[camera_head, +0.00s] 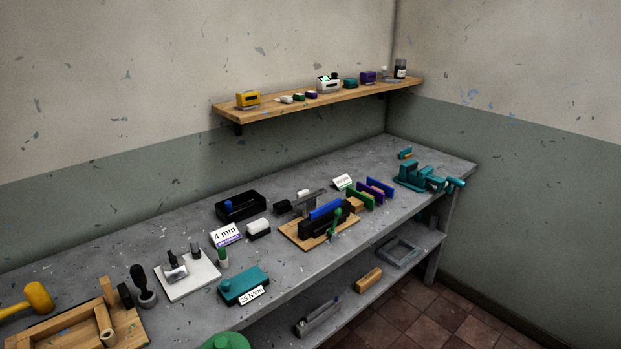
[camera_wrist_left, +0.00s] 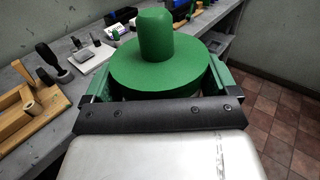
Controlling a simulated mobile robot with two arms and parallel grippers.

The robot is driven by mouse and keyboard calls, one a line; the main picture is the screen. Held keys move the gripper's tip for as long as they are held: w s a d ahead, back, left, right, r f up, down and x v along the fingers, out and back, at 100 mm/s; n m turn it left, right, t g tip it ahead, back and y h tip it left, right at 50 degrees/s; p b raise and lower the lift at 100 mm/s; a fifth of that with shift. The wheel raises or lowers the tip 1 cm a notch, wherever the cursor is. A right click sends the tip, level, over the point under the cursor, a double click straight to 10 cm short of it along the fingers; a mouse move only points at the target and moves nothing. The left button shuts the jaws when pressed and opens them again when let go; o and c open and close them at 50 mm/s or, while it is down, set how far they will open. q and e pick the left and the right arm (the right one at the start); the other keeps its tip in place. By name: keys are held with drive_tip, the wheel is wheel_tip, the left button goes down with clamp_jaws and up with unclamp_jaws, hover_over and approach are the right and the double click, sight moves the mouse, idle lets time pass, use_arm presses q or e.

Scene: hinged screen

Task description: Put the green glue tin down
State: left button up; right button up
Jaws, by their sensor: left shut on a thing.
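The green glue tin (camera_wrist_left: 155,68) fills the upper middle of the left wrist view, with a wide round top and a thick green knob standing on it. My left gripper (camera_wrist_left: 155,92) is shut on it, one green finger on each side of the round part. In the head view only the top of the tin (camera_head: 224,342) shows, cut off at the bottom edge, by the front edge of the grey workbench (camera_head: 330,235). The tin's underside is hidden in both views. My right gripper is in neither view.
On the bench stand a yellow mallet (camera_head: 28,298), a wooden frame (camera_head: 85,328), a white plate with small bottles (camera_head: 188,276), a teal block (camera_head: 243,285) labelled 25 N/cm and a teal vise (camera_head: 425,177). A lower shelf (camera_head: 345,305) runs beneath. Bare bench lies around (camera_head: 185,318).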

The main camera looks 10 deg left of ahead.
use_arm(q)
drive_tip(key=shift+w+a+r, duration=0.1)
drive_tip(key=shift+w+a, duration=0.15)
drive_tip(key=shift+w, duration=0.05)
drive_tip(key=w+a+f+n+g+y+p, duration=0.3)
drive_tip(key=w+a+n+y+p, duration=0.3)
drive_tip(key=w+a+y+p, duration=0.3)
drive_tip(key=w+a, duration=0.4)
drive_tip(key=w, duration=0.1)
drive_tip(key=shift+w+n+y, duration=0.25)
drive_tip(key=shift+n+y, duration=0.05)
drive_tip(key=shift+y, duration=0.1)
drive_tip(key=shift+f, duration=0.1)
wheel_tip(320, 180, down, 10)
drive_tip(key=b, duration=0.8)
drive_tip(key=shift+r, duration=0.25)
